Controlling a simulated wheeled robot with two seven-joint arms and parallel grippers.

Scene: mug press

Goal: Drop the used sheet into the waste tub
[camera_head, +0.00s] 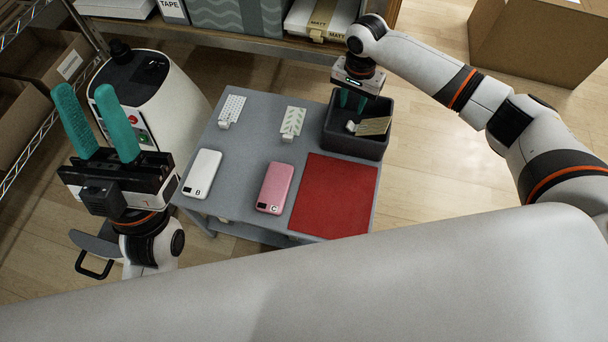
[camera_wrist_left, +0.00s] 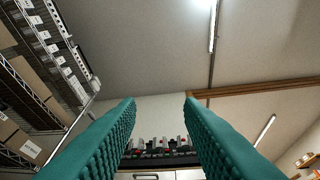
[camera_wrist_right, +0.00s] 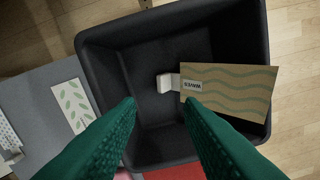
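The used sheet, a tan wave-patterned piece marked WAVES (camera_wrist_right: 228,92) with a white tab (camera_wrist_right: 168,82), shows within the mouth of the dark waste tub (camera_head: 357,145). In the head view the sheet (camera_head: 374,126) appears tilted against the tub's inside. In the right wrist view it overlaps the tub's right rim (camera_wrist_right: 262,40); I cannot tell whether it rests on the bottom. My right gripper (camera_head: 351,98) is over the tub, fingers apart and empty, clear of the sheet. My left gripper (camera_head: 97,120) is raised at the left, open and empty, pointing upward.
The grey table (camera_head: 240,150) holds a white phone case B (camera_head: 202,174), a pink phone case C (camera_head: 275,188), a red mat (camera_head: 335,195) and two patterned sheets with tabs (camera_head: 232,108) (camera_head: 292,122). A white machine (camera_head: 150,85) stands left. A shelf runs behind.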

